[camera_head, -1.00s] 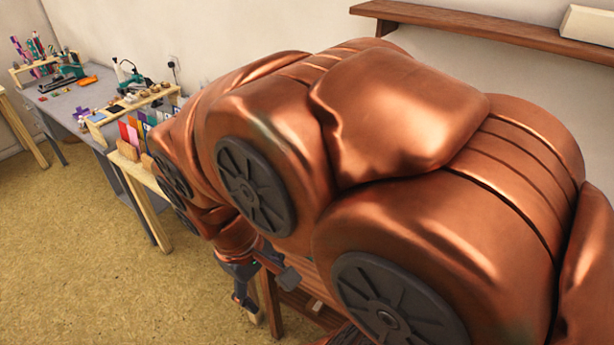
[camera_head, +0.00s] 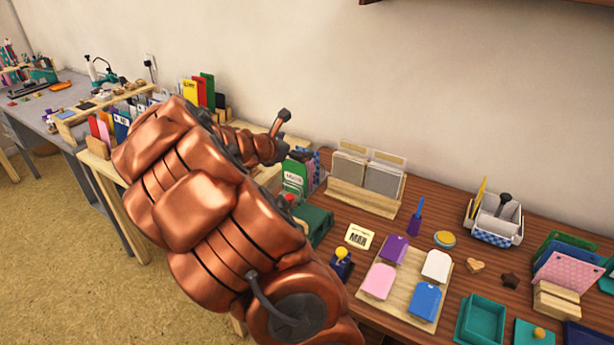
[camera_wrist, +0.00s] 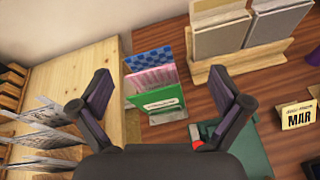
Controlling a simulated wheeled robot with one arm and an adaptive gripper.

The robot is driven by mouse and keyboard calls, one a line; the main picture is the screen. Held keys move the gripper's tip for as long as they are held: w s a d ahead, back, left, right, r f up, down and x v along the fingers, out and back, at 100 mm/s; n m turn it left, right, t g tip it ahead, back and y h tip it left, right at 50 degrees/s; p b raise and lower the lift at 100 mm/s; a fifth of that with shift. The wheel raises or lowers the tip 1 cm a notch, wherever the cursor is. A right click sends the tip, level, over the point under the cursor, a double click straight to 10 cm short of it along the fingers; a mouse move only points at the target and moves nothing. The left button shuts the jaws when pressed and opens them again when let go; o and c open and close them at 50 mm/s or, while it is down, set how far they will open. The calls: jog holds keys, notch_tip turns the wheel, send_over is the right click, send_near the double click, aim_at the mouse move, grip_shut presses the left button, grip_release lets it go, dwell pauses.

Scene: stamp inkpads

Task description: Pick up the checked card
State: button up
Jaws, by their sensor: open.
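The checked card (camera_wrist: 148,61) is blue with darker checks and stands at the back of a small group of upright cards in the wrist view. A pink card (camera_wrist: 155,78) and a green card with a white label (camera_wrist: 158,103) stand in front of it. In the head view a blue part of the checked card (camera_head: 317,163) shows behind the green card (camera_head: 295,176). My gripper (camera_wrist: 159,80) is open and empty, with a finger on either side of the card group in the wrist view. In the head view my gripper (camera_head: 293,135) is above and left of the cards.
A wooden rack (camera_head: 350,197) with grey slabs stands right of the cards, near the wall. A dark green box (camera_head: 318,222) is in front of them. A light wooden table (camera_wrist: 92,75) lies to the left, with more racked cards. A calendar block (camera_head: 358,237) and coloured pads lie further right.

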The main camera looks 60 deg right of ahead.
aim_at(307, 150)
jog(key=w+d+f+n, duration=0.1)
jog(key=d+f+n, duration=0.1)
jog(key=f, duration=0.1)
jog(key=w+d+f+n+b, duration=0.1)
jog(key=shift+w+f+t, duration=0.3)
jog(key=shift+w+f, duration=0.05)
jog(key=shift+f, duration=0.05)
jog(key=shift+p+x, duration=0.3)
jog(key=shift+x, duration=3.45)
jog(key=shift+w, duration=0.1)
jog(key=c, duration=0.4)
